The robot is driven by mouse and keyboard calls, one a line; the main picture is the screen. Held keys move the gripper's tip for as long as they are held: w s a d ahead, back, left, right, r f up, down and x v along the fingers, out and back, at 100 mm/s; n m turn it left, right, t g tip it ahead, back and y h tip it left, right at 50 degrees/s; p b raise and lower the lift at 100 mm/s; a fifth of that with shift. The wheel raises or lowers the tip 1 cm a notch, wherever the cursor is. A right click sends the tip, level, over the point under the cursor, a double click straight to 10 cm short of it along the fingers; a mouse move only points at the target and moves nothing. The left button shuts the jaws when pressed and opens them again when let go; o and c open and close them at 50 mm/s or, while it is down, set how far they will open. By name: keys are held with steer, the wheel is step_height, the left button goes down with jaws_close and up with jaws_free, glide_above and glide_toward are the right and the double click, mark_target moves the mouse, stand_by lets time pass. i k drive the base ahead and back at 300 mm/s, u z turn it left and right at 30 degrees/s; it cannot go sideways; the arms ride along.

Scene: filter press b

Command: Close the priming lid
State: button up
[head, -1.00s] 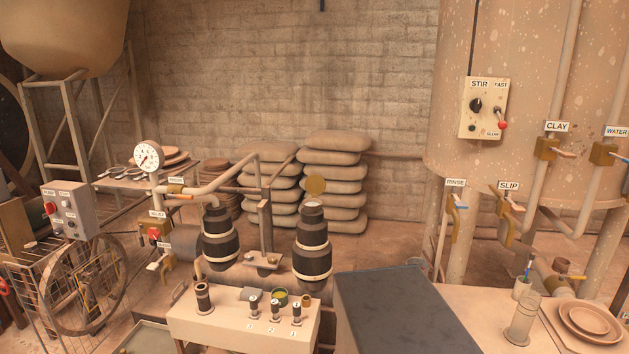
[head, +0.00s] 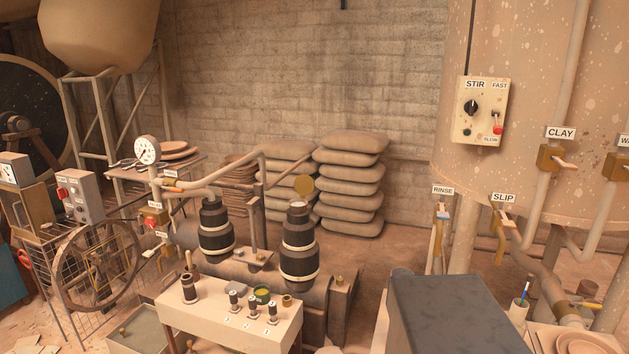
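A round brass-coloured disc (head: 304,184), which looks like the priming lid, stands up on edge above the right-hand black pump cylinder (head: 299,246). The pale top (head: 298,204) of that cylinder shows uncovered just below the disc, so the lid looks open. The hinge is too small to make out. A second black cylinder (head: 215,229) stands to the left, under the pipe. My gripper is not in view.
A pale bench (head: 200,322) with small black fittings stands in front of the cylinders. A dark grey flat-topped block (head: 445,310) fills the lower right; I cannot tell whether it is mine. Stacked sacks (head: 350,185) stand behind. Floor shows between cylinders and block.

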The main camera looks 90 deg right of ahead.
mark_target(304, 185)
steer(key=u, duration=0.2)
steer(key=k, duration=0.6)
steer(key=z, duration=2)
steer(key=i, duration=1)
steer(key=z, duration=0.1)
steer(key=k, duration=0.35)
steer(key=z, duration=0.05)
